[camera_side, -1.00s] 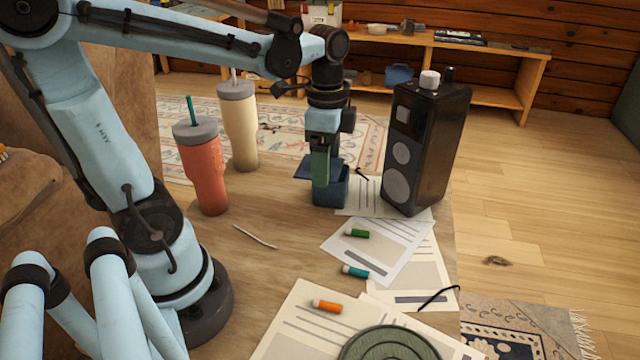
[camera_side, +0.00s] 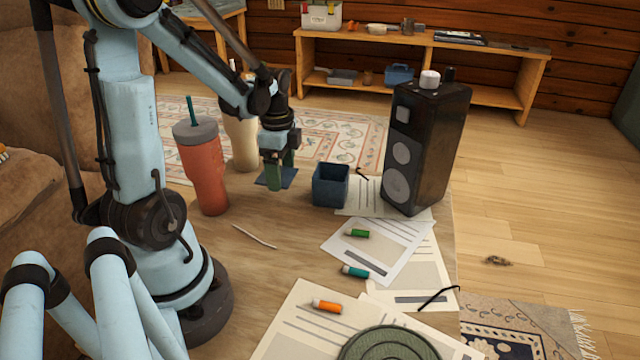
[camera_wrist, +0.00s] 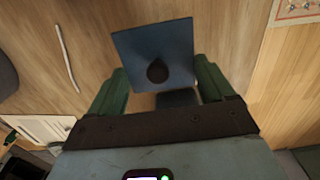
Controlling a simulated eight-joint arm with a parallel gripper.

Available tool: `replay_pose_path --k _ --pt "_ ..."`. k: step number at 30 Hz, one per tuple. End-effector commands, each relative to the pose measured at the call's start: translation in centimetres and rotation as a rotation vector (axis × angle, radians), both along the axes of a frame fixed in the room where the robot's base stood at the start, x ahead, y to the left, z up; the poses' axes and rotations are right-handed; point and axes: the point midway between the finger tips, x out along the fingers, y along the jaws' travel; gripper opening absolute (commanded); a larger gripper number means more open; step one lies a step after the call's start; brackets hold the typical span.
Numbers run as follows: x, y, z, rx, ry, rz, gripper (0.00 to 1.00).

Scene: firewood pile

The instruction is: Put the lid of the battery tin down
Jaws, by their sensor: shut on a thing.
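My gripper (camera_side: 275,183) is shut on the lid of the battery tin, a flat, square, dark blue plate (camera_side: 290,177) with a dark round knob. In the wrist view, the lid (camera_wrist: 130,48) lies at the tips of my green fingers (camera_wrist: 158,82), one on each side. The lid is low over the table; I cannot tell whether it touches. The open-topped, dark blue battery tin (camera_side: 330,186) stands on the table to the right of my gripper, apart from the lid. Its inside is mostly hidden.
A red tumbler (camera_side: 205,170) and a cream tumbler (camera_side: 243,145) stand left of my gripper. A black speaker (camera_side: 425,150) stands right of the tin. Papers (camera_side: 385,250) with several small coloured cylinders lie in front.

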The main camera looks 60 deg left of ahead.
Motion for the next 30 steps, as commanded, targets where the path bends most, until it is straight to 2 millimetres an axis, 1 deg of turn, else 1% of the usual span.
replay_pose_path --k 10,13,24,25,28,30 --pt "0.0 0.0 -3.5 0.0 0.0 0.0 0.53" --pt "0.0 0.0 -3.9 0.0 0.0 0.0 0.53" --pt "0.0 0.0 -4.2 0.0 0.0 0.0 0.53" --pt "0.0 0.0 -4.2 0.0 0.0 0.0 0.83" --pt "0.0 0.0 -4.2 0.0 0.0 0.0 0.99" --pt "0.0 0.0 -4.2 0.0 0.0 0.0 1.0"
